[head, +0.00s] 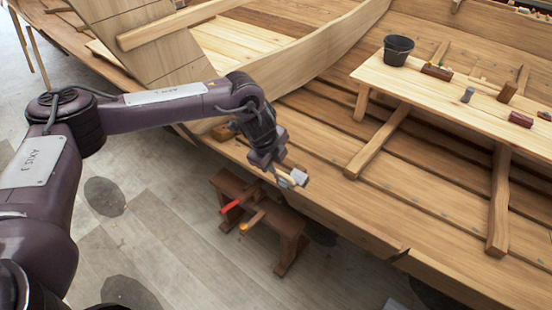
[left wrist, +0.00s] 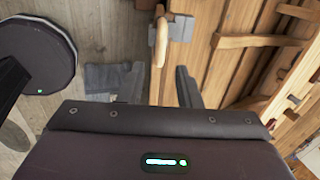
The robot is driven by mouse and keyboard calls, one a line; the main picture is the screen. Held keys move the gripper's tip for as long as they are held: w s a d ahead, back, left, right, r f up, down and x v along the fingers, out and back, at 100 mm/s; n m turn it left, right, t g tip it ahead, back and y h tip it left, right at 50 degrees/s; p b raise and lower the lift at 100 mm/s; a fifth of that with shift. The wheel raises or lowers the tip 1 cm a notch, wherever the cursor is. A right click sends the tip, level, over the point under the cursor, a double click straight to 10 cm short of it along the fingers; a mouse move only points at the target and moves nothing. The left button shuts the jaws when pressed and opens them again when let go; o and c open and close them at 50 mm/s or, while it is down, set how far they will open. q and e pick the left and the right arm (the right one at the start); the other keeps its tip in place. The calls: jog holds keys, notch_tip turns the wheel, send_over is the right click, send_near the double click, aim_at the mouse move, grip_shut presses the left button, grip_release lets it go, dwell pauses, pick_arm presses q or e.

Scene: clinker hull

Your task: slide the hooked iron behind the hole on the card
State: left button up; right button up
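My left gripper (head: 282,176) hangs over the near edge of the hull, beyond a small brown stool. In the left wrist view its two dark fingers (left wrist: 162,84) stand apart. A tool with a pale wooden handle (left wrist: 160,42) and a grey metal block (left wrist: 179,27) lies just past the fingertips, its handle end in line with the gap. The handle is narrower than the gap, and I see no finger pressed on it. A pale grey block (head: 299,177) shows at the gripper's tip in the head view. I cannot make out which thing is the hooked iron or the card. My right gripper is out of view.
The brown stool (head: 228,183) carries a red-handled tool (head: 231,207) and a yellow-ended one (head: 246,227). A plank bench (head: 420,88) at the right holds a dark bucket (head: 398,49) and several small tools and blocks. The hull's planks fill the right side.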

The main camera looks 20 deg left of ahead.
aim_at(283, 174)
pick_arm(q)
jog(key=b+x, duration=0.6)
jog(key=shift+w+f, duration=0.1)
jog(key=shift+f, duration=0.3)
jog(key=shift+b+x, duration=0.7)
jog(key=shift+x, duration=0.35)
jog(key=shift+d, duration=0.15)
grip_shut()
dwell(0.3)
jog(key=shift+w+r, duration=0.15)
jog(key=shift+s+d+p, duration=0.25)
jog(key=shift+s+d, duration=0.05)
jog(key=shift+d, duration=0.6)
jog(key=shift+s+d+p, duration=0.25)
jog(key=shift+s+d, duration=0.1)
jog(key=shift+d, duration=0.55)
jog(key=shift+s+d+p, duration=0.25)
jog(key=shift+s+d, duration=0.05)
jog(key=shift+d, duration=0.6)
